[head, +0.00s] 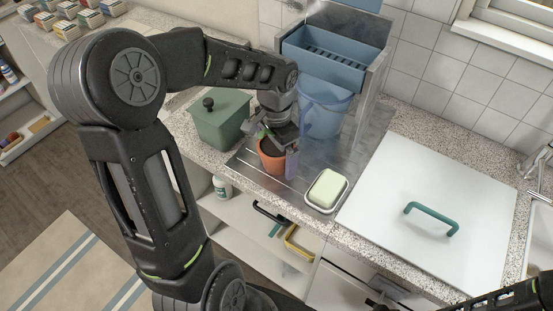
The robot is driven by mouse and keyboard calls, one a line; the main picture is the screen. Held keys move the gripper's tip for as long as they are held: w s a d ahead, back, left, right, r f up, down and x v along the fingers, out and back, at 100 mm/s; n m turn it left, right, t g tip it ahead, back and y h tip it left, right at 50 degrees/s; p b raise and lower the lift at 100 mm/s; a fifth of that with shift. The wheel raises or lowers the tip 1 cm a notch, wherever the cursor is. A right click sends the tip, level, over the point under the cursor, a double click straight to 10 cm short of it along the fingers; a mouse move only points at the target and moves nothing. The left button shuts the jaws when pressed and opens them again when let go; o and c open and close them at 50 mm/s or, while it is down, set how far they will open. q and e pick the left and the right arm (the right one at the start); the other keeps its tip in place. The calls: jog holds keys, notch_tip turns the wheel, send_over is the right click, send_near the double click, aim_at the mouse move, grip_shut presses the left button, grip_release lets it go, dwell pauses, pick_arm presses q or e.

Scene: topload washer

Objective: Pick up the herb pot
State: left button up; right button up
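The herb pot (270,160) is a small terracotta-coloured pot standing on the grey metal drainboard (248,160). One finger shows against the right side of the pot; the other is not clear. Whether the fingers are pressed on the pot cannot be told. My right arm shows only at the bottom right edge, and whether its gripper is open or shut is not clear.
A green lidded canister (221,122) stands left of the pot. A blue translucent bucket (325,105) stands behind it, below a blue bin (322,60). A white soap dish (327,191) with a pale green bar is to the right. A white lid (430,205) with a teal handle lies further right.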

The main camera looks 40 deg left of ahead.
pick_arm(q)
jog(key=shift+f, duration=0.1)
jog(key=shift+c, duration=0.2)
dwell(0.4)
jog(key=c, duration=1.9)
